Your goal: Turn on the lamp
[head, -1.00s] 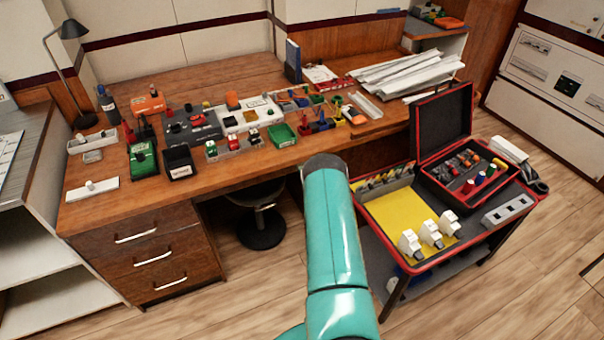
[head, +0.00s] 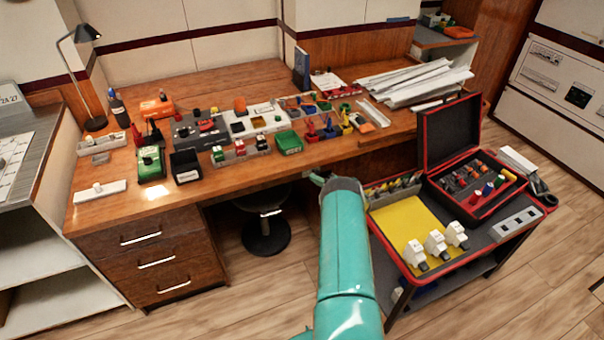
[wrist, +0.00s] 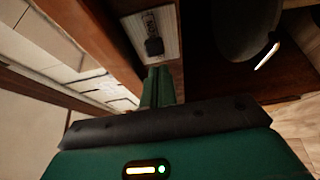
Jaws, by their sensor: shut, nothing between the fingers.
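A dark desk lamp (head: 84,35) stands at the back left of the desk (head: 190,88) in the head view, its shade bent to the right. No light from its shade is visible. A white plate with a small raised knob (head: 98,190) lies at the desk's front left. In the wrist view my gripper (wrist: 162,72) has its green fingers together with nothing between them. A pale panel with a dark, switch-like block (wrist: 153,45) shows just beyond the fingertips; I cannot tell whether they touch. In the head view my arm hides most of the gripper.
Several breakers, boxes and small parts crowd the desk top. A cart (head: 497,238) with an open case (head: 448,132) stands to the right of my arm. A dark stool (head: 265,235) is under the desk. Wooden floor is clear in front.

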